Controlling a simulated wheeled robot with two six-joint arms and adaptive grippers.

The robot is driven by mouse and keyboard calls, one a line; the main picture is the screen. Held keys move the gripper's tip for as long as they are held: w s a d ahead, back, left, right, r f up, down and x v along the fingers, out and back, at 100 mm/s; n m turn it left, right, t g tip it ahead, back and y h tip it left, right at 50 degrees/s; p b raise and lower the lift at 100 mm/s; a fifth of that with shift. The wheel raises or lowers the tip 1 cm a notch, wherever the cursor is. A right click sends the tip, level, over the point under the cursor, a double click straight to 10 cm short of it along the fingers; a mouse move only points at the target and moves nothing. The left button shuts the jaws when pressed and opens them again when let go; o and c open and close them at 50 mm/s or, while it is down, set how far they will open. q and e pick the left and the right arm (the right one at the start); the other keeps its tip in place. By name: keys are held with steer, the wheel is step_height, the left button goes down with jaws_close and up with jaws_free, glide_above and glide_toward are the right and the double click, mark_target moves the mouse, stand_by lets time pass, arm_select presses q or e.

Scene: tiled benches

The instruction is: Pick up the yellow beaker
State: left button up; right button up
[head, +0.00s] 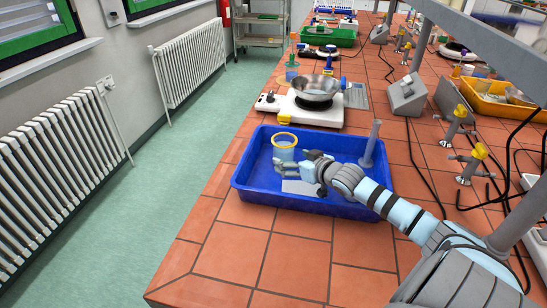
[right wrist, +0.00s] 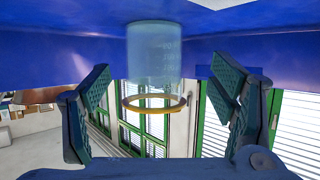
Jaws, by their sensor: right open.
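The yellow beaker (head: 284,150) is a clear, bluish vessel with a yellow rim. It stands upright in the left part of the blue tray (head: 340,141). In the right wrist view, the beaker (right wrist: 154,55) appears upside down, between the two spread fingers and apart from both. My right gripper (head: 291,161) is open and reaches into the tray from the right, close to the beaker's near side. The gripper also shows in the right wrist view (right wrist: 158,80), with nothing held. My left gripper is not in view.
A grey cylinder (head: 371,145) stands upright in the tray's right part, and a pale flat piece (head: 300,188) lies at its front. Behind the tray is a white hotplate (head: 309,114) with a metal bowl (head: 316,86). Yellow-topped taps (head: 474,160) stand right. Front tiles are clear.

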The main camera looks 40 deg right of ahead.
mark_target(290, 155)
steer(key=b+x, duration=0.1)
steer(key=x, duration=0.1)
steer(key=b+x, duration=0.1)
steer(key=x, duration=0.1)
steer(key=shift+w+d, duration=0.35)
steer(key=shift+d, duration=0.1)
steer(key=shift+w, duration=0.15)
steer(key=c, duration=0.8)
steer(key=shift+a, duration=0.1)
steer(key=c, duration=0.6)
steer(key=shift+r, duration=0.15)
step_height(290, 155, up, 20)
steer(key=p, duration=0.3)
steer(key=o, duration=0.7)
steer(key=c, duration=1)
steer(key=shift+o, duration=0.2)
